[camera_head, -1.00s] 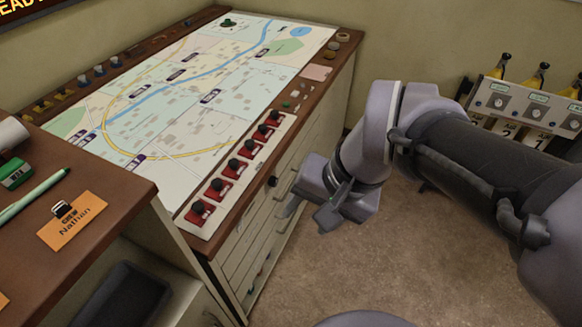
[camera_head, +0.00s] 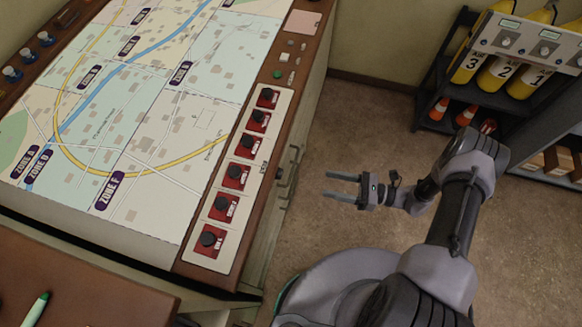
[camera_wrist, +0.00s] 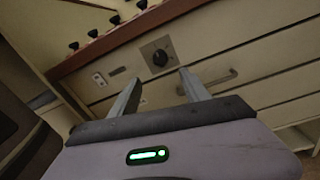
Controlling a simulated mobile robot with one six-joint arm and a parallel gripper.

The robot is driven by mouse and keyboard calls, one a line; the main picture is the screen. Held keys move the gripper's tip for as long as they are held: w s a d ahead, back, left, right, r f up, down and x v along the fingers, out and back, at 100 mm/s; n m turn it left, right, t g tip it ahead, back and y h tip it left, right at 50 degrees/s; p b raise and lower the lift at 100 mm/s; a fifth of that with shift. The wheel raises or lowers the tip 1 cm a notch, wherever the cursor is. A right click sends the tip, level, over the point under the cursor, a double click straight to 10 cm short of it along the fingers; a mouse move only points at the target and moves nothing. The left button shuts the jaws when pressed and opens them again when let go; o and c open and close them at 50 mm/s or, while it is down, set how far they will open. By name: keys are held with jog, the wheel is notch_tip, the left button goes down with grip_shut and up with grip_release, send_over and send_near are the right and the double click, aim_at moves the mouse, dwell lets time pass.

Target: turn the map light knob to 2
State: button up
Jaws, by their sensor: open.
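A lone black knob (camera_wrist: 159,58) on a square grey plate sits on the cabinet front, below the map table's edge; I take it as the map light knob. In the head view the knob (camera_head: 279,174) shows small at the table's right side. Its pointer and any numbers are too small to read. My gripper (camera_head: 327,185) is open and empty, to the right of the knob and apart from it, fingers pointing at the cabinet. In the wrist view the knob appears just beyond and between the fingertips (camera_wrist: 159,77).
Several black knobs on red plates (camera_head: 236,176) line the white strip along the map table (camera_head: 160,235). Drawer handles (camera_wrist: 208,82) stick out near the knob. A shelf (camera_head: 425,105) with yellow cylinders stands at the back right. The floor around my gripper is clear.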

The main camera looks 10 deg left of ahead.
aim_at(278, 174)
jog(key=a+b, duration=0.1)
jog(key=a, duration=1.3)
jog(key=shift+w, duration=0.15)
jog(key=shift+a, duration=0.1)
jog(key=shift+c, duration=0.4)
jog(key=shift+b, duration=0.3)
grip_shut()
